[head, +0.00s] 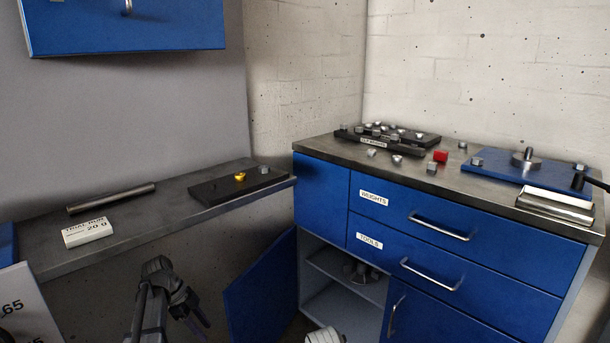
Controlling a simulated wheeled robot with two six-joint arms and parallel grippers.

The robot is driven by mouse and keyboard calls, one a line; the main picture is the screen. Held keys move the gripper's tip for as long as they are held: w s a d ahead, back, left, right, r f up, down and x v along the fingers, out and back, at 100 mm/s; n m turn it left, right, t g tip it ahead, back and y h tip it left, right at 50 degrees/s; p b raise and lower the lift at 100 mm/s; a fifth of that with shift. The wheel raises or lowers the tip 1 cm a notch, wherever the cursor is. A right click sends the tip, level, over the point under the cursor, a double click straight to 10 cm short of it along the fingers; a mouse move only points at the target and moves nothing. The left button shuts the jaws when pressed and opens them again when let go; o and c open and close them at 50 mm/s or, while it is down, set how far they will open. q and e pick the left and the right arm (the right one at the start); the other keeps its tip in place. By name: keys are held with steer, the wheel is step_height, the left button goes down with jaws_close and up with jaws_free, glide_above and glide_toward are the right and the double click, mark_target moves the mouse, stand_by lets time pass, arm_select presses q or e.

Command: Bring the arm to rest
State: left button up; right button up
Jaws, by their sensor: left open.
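My left gripper (172,302) is dark grey and shows at the bottom left of the head view, in front of the left shelf (130,232). Its jaws are open, and I see nothing held between them. It is apart from the shelf-top objects in the picture. My right gripper cannot be made out. A pale ribbed part (324,336) peeks in at the bottom edge; I cannot tell what it is.
The left shelf carries a metal bar, a white label block (88,232) and a dark plate (225,188) with a yellow piece.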

arm_select(q)
steer(key=s+d+n+y+p, duration=0.2)
steer(key=s+d+n+y, duration=0.4)
steer(key=s+d+n, duration=1.25)
steer(key=s+d+r+m+p, duration=0.1)
steer(key=d+r+m+p, duration=0.1)
steer(key=r+p, duration=1.7)
steer(key=s+d+r+m+p, duration=0.2)
steer(key=r+p, duration=1.6)
steer(key=r, duration=0.1)
steer(key=shift+s+d+r+m+p, duration=0.15)
steer(key=shift+s+d+m+p, duration=0.15)
steer(key=shift+m+p, duration=0.1)
arm_select(e)
step_height(320, 180, up, 40)
steer(key=shift+s, duration=0.25)
steer(key=shift+f, duration=0.15)
